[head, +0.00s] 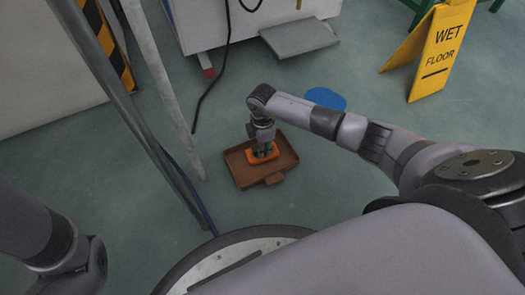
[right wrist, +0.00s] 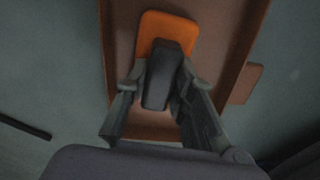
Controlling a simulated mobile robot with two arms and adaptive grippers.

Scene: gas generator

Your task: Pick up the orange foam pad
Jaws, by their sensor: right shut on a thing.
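The orange foam pad (head: 262,158) lies in a brown tray (head: 280,172) on the floor. My right gripper (head: 264,148) points down into the tray, over the pad. In the right wrist view the pad (right wrist: 168,32) shows beyond the fingers, with a dark raised piece (right wrist: 163,78) on it between them. My right gripper (right wrist: 160,92) is shut on this dark piece, which looks like the pad's handle. The pad still looks low in the tray; I cannot tell whether it touches the bottom. My left arm shows at the lower left, but its gripper is out of view.
A yellow wet floor sign (head: 440,48) stands at the upper right. A blue disc (head: 326,98) lies on the floor behind my right arm. A white cabinet (head: 240,22) with a dark cable (head: 212,85) is at the back. Slanted poles (head: 165,95) stand left of the tray.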

